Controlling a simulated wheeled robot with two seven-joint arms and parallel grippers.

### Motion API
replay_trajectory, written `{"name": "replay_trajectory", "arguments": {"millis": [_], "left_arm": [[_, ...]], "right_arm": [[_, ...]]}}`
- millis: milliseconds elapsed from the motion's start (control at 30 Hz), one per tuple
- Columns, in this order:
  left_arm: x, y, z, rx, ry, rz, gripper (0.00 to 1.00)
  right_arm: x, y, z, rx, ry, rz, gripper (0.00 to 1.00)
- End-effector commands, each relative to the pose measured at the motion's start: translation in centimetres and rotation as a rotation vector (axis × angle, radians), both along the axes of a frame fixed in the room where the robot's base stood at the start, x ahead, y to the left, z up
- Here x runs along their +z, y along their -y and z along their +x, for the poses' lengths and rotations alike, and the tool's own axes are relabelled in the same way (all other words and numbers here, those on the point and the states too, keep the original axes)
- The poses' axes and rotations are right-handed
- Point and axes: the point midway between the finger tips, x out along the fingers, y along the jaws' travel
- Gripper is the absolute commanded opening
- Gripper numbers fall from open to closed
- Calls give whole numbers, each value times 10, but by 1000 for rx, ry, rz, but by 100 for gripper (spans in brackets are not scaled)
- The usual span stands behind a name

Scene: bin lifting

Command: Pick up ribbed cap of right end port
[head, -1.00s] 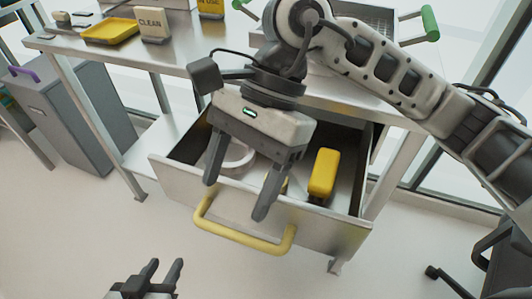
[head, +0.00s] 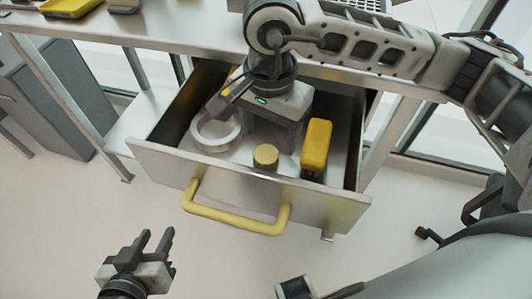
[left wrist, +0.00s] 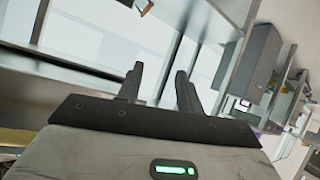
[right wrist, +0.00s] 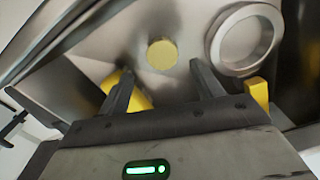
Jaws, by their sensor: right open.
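A small round yellow cap (head: 265,157) stands on the floor of the open drawer, near its front wall. Its ribs are too small to make out. It also shows in the right wrist view (right wrist: 162,54), beyond and between the fingertips. My right gripper (head: 272,143) is open, reaching down into the drawer just behind the cap, and holds nothing. Its fingers are partly hard to make out in the head view. My left gripper (head: 154,240) is open and empty, low in front of the drawer; its parted fingers show in the left wrist view (left wrist: 160,85).
The metal drawer (head: 240,190) has a yellow handle (head: 235,222). Inside, a grey ring (head: 216,132) lies left of the cap and a yellow block (head: 316,145) right of it. Another yellow piece (right wrist: 257,93) shows in the right wrist view. Drawer walls surround my right gripper.

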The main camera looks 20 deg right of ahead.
Motion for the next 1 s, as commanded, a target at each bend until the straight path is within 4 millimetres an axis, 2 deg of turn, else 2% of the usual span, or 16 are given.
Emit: {"name": "replay_trajectory", "arguments": {"millis": [333, 633, 667, 800, 833, 1000], "left_arm": [[3, 0, 1, 0, 0, -1, 36], [2, 0, 1, 1, 0, -1, 36], [2, 0, 1, 1, 0, -1, 36], [2, 0, 1, 1, 0, -1, 36], [2, 0, 1, 1, 0, -1, 36], [2, 0, 1, 1, 0, -1, 36]], "right_arm": [[-45, -4, 1, -1, -4, 0, 66], [-51, -4, 2, 0, 0, 0, 66], [-51, -4, 2, 0, -1, 1, 63], [-51, -4, 2, 0, -1, 0, 24], [-51, -4, 2, 0, -1, 1, 19], [-51, -4, 2, 0, -1, 1, 18]]}}
